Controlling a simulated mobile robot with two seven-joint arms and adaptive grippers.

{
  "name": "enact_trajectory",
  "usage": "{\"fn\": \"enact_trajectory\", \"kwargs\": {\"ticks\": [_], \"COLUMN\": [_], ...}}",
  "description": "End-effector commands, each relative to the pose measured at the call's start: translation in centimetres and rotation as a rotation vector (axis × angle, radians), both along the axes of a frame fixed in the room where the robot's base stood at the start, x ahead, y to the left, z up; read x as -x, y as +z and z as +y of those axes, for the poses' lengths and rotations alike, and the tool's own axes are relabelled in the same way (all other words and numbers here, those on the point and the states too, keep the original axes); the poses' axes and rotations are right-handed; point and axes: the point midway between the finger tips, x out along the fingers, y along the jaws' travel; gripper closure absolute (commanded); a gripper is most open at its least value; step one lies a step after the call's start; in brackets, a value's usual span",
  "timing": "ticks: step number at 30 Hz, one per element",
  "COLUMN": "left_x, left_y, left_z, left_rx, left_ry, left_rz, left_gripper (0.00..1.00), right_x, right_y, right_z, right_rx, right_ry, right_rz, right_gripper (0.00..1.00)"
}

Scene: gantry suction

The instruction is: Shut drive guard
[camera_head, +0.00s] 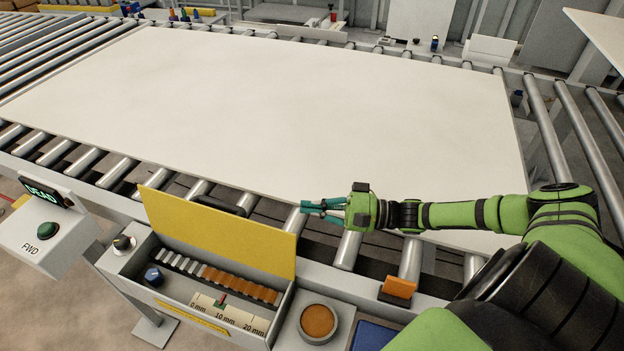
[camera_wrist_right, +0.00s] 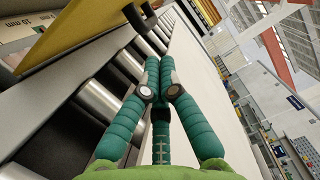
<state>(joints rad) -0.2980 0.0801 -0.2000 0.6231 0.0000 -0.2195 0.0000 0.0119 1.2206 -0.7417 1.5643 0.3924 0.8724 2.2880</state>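The drive guard (camera_head: 215,232) is a yellow hinged lid. It stands raised, tilted up along the far edge of an open grey box (camera_head: 281,318). Inside the box a chain-like row of grey and orange segments (camera_head: 240,285) and a millimetre scale (camera_head: 228,314) lie exposed. My right gripper (camera_head: 306,207) is just beyond the guard's right end, over the rollers, with its teal fingers pointing left. In the right wrist view the fingers (camera_wrist_right: 160,62) come together at their tips with nothing seen between them. The guard's yellow edge (camera_wrist_right: 85,28) shows at the upper left there, apart from the fingers. My left gripper is out of view.
A large white sheet (camera_head: 270,110) lies on the roller conveyor behind the guard. A post with a green FWD button (camera_head: 47,230) and a lit display (camera_head: 42,190) stands left. A round orange-topped part (camera_head: 317,320) and an orange block (camera_head: 398,287) sit right of the box.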

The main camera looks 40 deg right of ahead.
Motion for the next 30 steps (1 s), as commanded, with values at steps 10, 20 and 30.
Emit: {"fn": "enact_trajectory", "kwargs": {"ticks": [10,20,30], "left_x": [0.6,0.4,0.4], "left_y": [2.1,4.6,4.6], "left_z": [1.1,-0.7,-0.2], "left_rx": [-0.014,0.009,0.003], "left_ry": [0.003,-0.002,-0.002], "left_rz": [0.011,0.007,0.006], "left_gripper": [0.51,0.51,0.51], "right_x": [-5.2,-3.2,-3.0], "right_y": [0.8,1.2,1.0], "right_z": [5.5,8.6,8.8], "right_rx": [-0.003,0.0,0.001], "right_ry": [-0.001,-0.002,-0.002], "right_rz": [-0.005,-0.001,-0.003], "right_gripper": [1.0,1.0,1.0]}}
